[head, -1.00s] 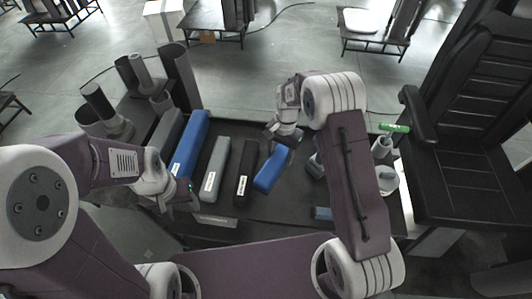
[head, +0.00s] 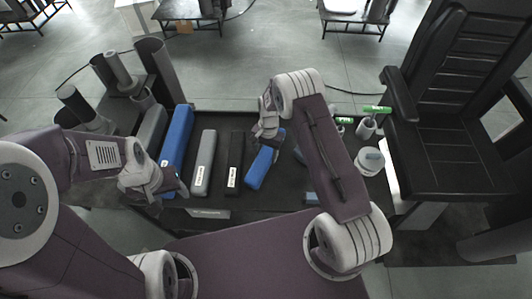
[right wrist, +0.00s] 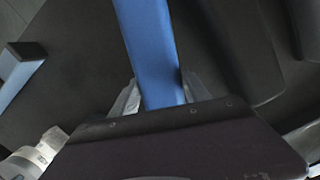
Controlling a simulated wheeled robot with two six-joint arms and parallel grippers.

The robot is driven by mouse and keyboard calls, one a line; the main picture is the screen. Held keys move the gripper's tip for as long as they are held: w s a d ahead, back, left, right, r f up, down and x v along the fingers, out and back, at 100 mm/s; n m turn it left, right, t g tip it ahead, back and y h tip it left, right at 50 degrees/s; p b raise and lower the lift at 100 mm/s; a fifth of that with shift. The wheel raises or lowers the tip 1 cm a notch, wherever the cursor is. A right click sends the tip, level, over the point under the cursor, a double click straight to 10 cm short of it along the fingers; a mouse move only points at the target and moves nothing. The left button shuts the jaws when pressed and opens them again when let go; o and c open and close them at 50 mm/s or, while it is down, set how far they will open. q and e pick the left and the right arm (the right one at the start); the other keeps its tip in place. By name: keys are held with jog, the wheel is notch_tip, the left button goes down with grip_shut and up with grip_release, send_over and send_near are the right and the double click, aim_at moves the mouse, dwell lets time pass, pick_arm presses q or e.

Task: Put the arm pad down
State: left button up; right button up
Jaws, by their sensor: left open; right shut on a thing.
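A blue arm pad (head: 262,167) is at the right end of a row of long pads over the dark table. My right gripper (head: 273,134) is shut on its far end. In the right wrist view the blue pad (right wrist: 150,50) runs between the two fingers (right wrist: 158,95). I cannot tell whether its underside touches the table. My left gripper (head: 172,188) is open and empty by the near end of the long blue pad (head: 178,140).
A light grey pad (head: 204,160) and a black pad (head: 234,163) lie left of the held pad. Grey tubes (head: 155,70) stand at the back left. White cups (head: 366,127) and a black chair (head: 450,130) are to the right.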

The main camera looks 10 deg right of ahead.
aim_at(268, 150)
jog(key=shift+w+f, duration=0.2)
jog(key=o, duration=1.1)
jog(key=shift+f, duration=0.1)
jog(key=o, duration=0.4)
jog(key=shift+o, duration=0.2)
jog(key=shift+s, duration=0.15)
jog(key=shift+r, duration=0.55)
notch_tip(268, 150, up, 11)
jog(key=w+d+b, duration=0.1)
jog(key=b, duration=0.1)
jog(key=shift+r, duration=0.15)
